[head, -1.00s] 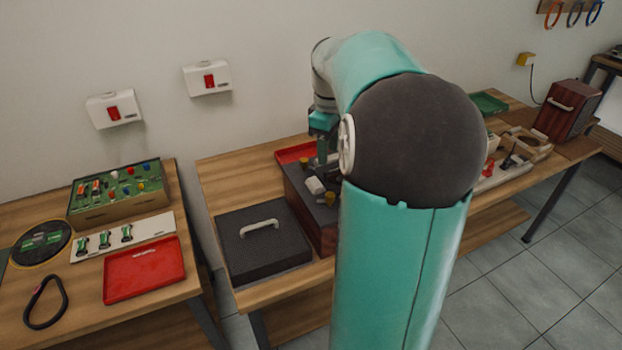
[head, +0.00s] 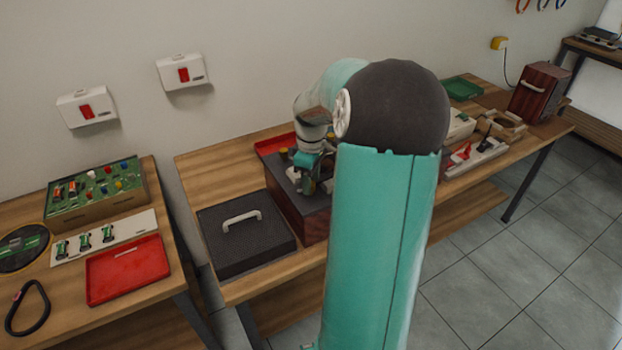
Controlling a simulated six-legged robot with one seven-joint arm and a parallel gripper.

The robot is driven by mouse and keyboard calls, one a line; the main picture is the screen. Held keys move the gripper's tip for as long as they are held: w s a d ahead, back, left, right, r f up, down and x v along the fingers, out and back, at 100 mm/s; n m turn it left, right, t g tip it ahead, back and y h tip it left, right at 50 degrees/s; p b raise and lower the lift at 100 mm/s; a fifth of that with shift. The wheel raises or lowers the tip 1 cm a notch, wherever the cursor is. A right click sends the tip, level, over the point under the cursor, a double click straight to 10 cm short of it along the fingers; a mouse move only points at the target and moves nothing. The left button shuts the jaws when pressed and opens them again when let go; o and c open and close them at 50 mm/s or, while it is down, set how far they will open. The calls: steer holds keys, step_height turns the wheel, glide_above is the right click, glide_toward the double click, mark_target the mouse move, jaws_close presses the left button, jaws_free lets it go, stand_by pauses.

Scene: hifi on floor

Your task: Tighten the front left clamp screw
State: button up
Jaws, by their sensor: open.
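A dark red-brown box (head: 299,215) with a dark top stands on the middle bench, partly hidden behind my arm. A small yellow knob (head: 284,153) shows at the back left of its top. A small pale block (head: 293,174) sits near the left side of the top. I cannot make out which part is the front left clamp screw; it may be hidden by my arm. My gripper (head: 308,187) is open and points down over the box top, close to the pale block. I cannot tell whether it touches anything.
A black lidded case (head: 245,246) with a pale handle lies left of the box. A red tray (head: 270,145) is behind the box. A white toggle fixture (head: 474,157) is to the right. A left bench holds another red tray (head: 128,270) and a component board (head: 95,195).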

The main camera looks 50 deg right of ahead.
steer(key=shift+f, duration=0.15)
jaws_close()
steer(key=c, duration=1)
jaws_free()
